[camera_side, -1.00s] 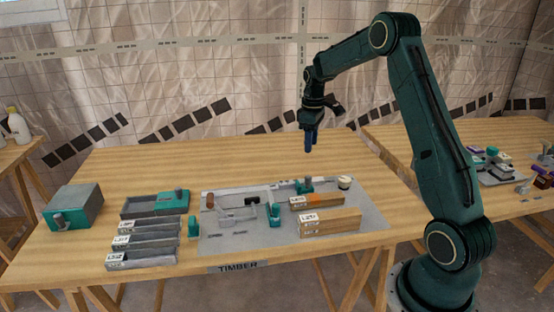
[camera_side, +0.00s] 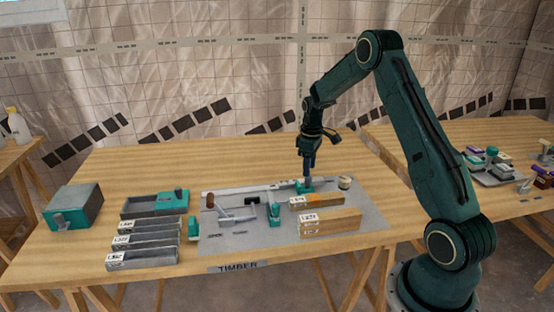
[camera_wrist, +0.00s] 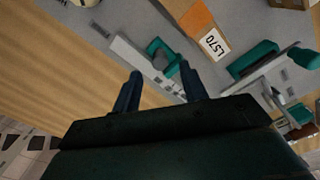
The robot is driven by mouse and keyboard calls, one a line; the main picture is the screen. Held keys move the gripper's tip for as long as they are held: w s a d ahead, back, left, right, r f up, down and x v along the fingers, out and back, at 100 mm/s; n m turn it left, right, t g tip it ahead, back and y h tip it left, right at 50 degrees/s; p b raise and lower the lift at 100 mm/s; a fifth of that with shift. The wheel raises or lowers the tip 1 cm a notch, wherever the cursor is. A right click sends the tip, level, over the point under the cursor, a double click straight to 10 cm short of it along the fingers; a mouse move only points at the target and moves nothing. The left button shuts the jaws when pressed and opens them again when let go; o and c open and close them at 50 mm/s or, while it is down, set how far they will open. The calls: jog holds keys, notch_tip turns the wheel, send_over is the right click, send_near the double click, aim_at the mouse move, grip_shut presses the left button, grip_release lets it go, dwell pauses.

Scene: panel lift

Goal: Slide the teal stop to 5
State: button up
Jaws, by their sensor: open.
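The teal stop (camera_side: 304,186) sits on the pale rail (camera_side: 250,190) along the back of the grey board. It also shows in the wrist view (camera_wrist: 160,52), with a grey knob on it. My gripper (camera_side: 308,172) points down just above the stop in the side view. In the wrist view its two blue fingers (camera_wrist: 160,86) are apart, with nothing between the tips, and the stop lies just beyond them. The marks on the rail are too small to read.
A teal clamp (camera_side: 273,213) and a lever (camera_side: 235,212) are to the left. The table behind is clear.

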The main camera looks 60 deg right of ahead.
jog(key=shift+f, duration=2.55)
grip_shut()
